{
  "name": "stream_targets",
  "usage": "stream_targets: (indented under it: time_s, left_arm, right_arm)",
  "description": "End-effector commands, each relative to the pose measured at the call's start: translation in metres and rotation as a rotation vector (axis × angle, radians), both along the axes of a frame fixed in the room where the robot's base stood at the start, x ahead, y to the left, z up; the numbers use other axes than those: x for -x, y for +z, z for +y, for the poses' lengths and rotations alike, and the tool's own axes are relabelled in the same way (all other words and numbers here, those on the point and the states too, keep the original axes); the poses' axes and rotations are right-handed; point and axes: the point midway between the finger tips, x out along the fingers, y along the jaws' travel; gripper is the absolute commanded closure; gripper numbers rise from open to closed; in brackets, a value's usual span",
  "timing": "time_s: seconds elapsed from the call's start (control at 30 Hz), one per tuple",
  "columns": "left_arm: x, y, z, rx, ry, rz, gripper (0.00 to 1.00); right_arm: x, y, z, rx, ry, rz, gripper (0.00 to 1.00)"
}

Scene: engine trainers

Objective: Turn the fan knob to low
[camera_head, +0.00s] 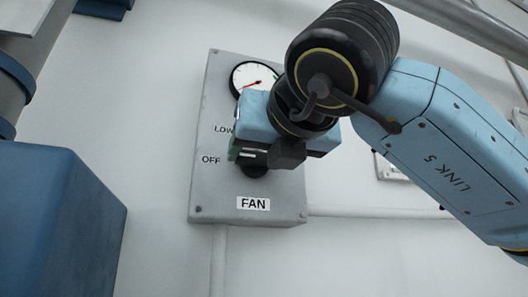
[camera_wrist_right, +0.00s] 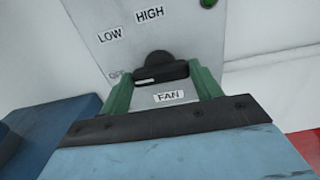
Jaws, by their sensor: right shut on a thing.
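The black fan knob (camera_head: 256,172) sits on a grey control panel (camera_head: 220,85), mostly covered by my right gripper (camera_head: 252,155) in the head view. In the right wrist view the knob (camera_wrist_right: 160,66) lies between the two green fingers of my right gripper (camera_wrist_right: 163,77), which is shut on it. A white mark on the knob shows on its left part, on the side of the OFF label (camera_wrist_right: 116,75). The LOW label (camera_wrist_right: 110,34) and HIGH label (camera_wrist_right: 149,15) are above. My left gripper is not in view.
A round gauge (camera_head: 252,76) with a red needle is at the panel's top. The FAN label (camera_head: 253,203) is below the knob. A large blue block (camera_head: 65,225) stands at lower left. Pale wall surrounds the panel. A green light (camera_wrist_right: 208,3) shows in the wrist view.

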Motion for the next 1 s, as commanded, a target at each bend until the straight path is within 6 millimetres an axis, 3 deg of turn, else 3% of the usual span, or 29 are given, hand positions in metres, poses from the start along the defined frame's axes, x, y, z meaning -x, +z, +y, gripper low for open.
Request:
stream_targets:
  time_s: [0.27, 0.6, 1.0]
  left_arm:
    - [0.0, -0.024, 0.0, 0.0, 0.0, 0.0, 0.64]
    - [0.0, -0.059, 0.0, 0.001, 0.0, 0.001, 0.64]
    - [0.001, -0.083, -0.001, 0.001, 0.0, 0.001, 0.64]
  right_arm:
    - [0.001, -0.003, 0.0, -0.117, 0.001, 0.035, 0.59]
    - [0.001, -0.003, -0.001, -0.385, 0.0, 0.122, 0.59]
    - [0.0, -0.001, -0.002, -0.645, -0.001, 0.206, 0.59]
